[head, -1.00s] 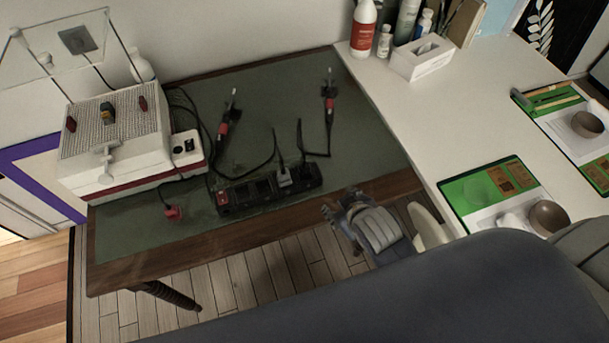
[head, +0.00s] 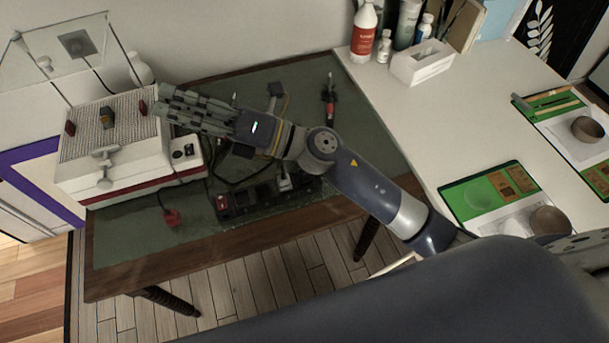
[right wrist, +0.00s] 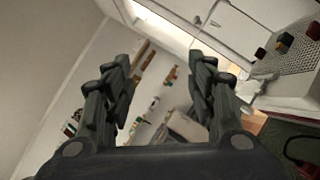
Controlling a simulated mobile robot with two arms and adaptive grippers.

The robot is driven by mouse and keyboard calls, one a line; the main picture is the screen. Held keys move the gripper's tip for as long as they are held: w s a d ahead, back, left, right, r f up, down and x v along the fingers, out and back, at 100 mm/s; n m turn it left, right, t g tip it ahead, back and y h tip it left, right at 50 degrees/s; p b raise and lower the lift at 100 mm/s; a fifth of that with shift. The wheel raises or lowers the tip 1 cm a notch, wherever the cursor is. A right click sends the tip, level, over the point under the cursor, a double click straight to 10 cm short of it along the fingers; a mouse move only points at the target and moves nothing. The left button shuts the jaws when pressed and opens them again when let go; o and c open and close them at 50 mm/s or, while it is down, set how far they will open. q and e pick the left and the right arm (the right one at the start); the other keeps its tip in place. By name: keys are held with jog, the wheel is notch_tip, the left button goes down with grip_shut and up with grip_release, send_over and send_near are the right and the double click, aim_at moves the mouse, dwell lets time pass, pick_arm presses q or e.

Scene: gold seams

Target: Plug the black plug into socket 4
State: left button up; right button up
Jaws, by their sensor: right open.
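The black power strip (head: 262,200) lies near the front edge of the green mat. It has a red switch (head: 222,202) at its left end, and a grey plug (head: 284,183) sits in it towards the right. My arm hides part of the strip and its cords. I cannot make out the black plug or the socket numbers. My right gripper (head: 163,103) is open and empty, pointing left, over the mat's back left beside the white box. In the right wrist view its fingers (right wrist: 160,75) are apart with nothing between them. My left gripper is not in view.
A red plug (head: 171,217) lies on the mat (head: 125,245). A white box (head: 120,150) with a clear shield stands at left. A black-and-red pen tool (head: 329,100) lies at the back right. Bottles and a tissue box (head: 422,65) stand on the white table.

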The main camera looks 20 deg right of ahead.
jog(key=s+a+f+n+g+h, duration=0.1)
jog(key=s+a+f+n+g, duration=0.25)
jog(key=n+g, duration=0.35)
jog(key=n+g+h, duration=0.2)
jog(key=n+h, duration=0.8)
jog(key=h, duration=0.9)
send_over(306, 171)
notch_tip(306, 171, down, 16)
jog(key=shift+r, duration=0.15)
jog(key=shift+f+p, duration=0.4)
jog(key=shift+f, duration=2.45)
